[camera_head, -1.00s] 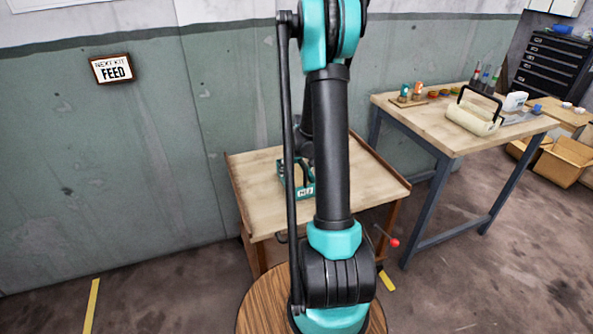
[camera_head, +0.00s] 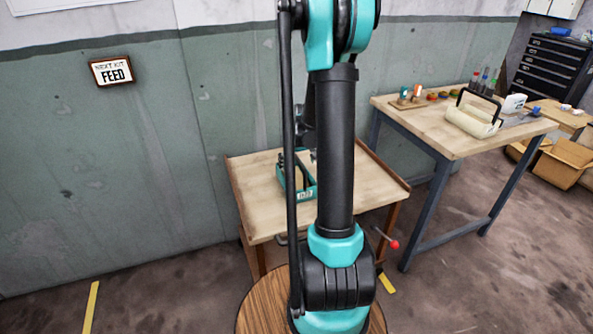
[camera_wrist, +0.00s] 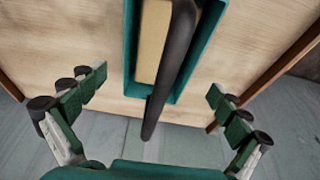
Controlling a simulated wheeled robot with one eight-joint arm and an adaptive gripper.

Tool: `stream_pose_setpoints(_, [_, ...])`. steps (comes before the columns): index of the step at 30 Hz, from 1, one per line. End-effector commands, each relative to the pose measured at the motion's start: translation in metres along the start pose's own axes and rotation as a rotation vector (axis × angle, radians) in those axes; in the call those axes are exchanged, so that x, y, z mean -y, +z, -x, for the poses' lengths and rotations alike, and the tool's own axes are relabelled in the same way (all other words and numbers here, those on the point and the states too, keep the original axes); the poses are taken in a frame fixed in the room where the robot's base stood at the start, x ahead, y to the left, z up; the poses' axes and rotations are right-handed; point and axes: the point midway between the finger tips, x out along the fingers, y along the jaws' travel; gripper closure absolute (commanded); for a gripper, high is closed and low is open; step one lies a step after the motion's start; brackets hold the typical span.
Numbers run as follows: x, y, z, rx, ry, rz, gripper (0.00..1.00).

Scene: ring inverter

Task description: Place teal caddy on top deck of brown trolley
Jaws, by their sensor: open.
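The teal caddy (camera_head: 309,192), an open box with a dark bar handle and a white label, stands on a brown-framed stand with a pale wood top (camera_head: 260,217). The stand appears to be the brown trolley. In the wrist view the caddy (camera_wrist: 182,80) lies beyond and between my fingertips, with its dark handle (camera_wrist: 166,75) running lengthwise through the middle. My gripper (camera_wrist: 158,82) is open, with clear gaps between both fingers and the caddy. In the head view my arm hides most of my gripper and part of the caddy.
A workbench (camera_head: 425,125) on the right holds a cream caddy with a black handle (camera_head: 474,117) and small items. A red-knobbed lever (camera_head: 394,244) sticks out at the stand's right. A wall sign (camera_head: 111,71) reads "NEXT KIT FEED". Cardboard boxes (camera_head: 565,160) stand far right.

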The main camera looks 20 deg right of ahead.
Motion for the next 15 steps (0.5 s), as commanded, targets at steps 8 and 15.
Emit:
stream_pose_setpoints(8, [0.000,0.001,0.043,0.000,0.000,-0.001,0.00])
stream_pose_setpoints(15, [0.000,0.001,0.063,0.000,0.000,-0.001,0.00])
